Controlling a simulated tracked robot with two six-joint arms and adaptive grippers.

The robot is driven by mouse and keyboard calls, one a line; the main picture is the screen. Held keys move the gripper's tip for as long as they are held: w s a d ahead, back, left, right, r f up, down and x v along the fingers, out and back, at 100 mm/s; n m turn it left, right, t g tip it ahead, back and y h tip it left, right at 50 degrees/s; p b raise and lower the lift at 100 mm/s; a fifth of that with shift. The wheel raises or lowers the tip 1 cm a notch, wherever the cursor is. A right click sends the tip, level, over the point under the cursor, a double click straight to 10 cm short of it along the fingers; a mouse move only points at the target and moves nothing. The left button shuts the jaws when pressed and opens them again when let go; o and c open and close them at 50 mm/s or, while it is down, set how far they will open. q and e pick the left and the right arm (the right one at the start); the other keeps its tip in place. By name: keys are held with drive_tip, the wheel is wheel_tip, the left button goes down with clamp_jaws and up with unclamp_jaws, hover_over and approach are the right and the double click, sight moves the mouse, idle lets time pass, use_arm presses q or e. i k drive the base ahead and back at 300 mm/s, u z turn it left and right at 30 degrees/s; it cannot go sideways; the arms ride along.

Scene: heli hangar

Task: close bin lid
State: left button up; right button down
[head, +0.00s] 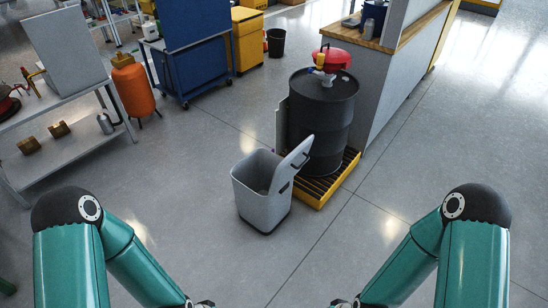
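A light grey bin (262,205) stands upright on the floor in the middle of the head view.
A black drum (322,120) with a red funnel on top stands on a yellow-edged spill pallet (313,193) close behind the bin's right side. A counter (385,75) is behind it. A metal shelf (60,130) and orange tank (134,90) are at left. Floor in front is clear.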

sight(289, 168)
drive_tip(key=u, duration=0.1)
drive_tip(key=i, duration=1.25)
drive_tip(key=z, duration=0.4)
